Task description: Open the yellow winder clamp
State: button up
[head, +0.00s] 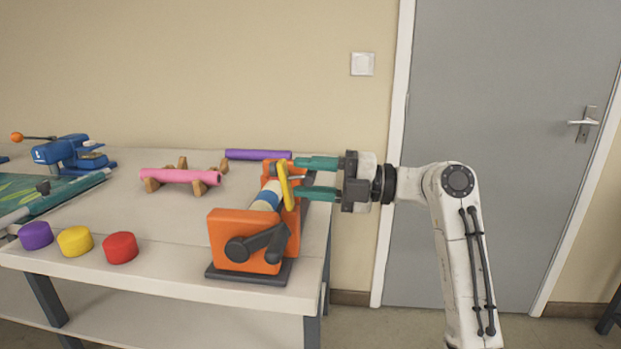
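The yellow winder clamp (284,183) is a narrow, nearly upright bar at the back of the orange winder (232,224), which stands at the table's right end. A thin light pin sticks out to the right from the clamp. My gripper (297,177) reaches in from the right with its two teal fingers spread apart, one above and one below the level of the pin. The fingertips are right beside the clamp; I cannot tell whether they touch it. A white and blue roll (266,197) sits in the winder, partly hidden by its orange frame.
The winder has a dark crank (258,244) at its front. Purple (36,236), yellow (75,241) and red (120,248) buttons line the front edge. A pink roll (178,176) on a wooden stand, a purple roll (258,155) and a blue machine (68,153) stand farther back.

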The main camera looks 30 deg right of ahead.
jog(key=shift+d, duration=0.1)
jog(key=v, duration=1)
jog(key=shift+s+d, duration=0.2)
jog(key=shift+d, duration=0.05)
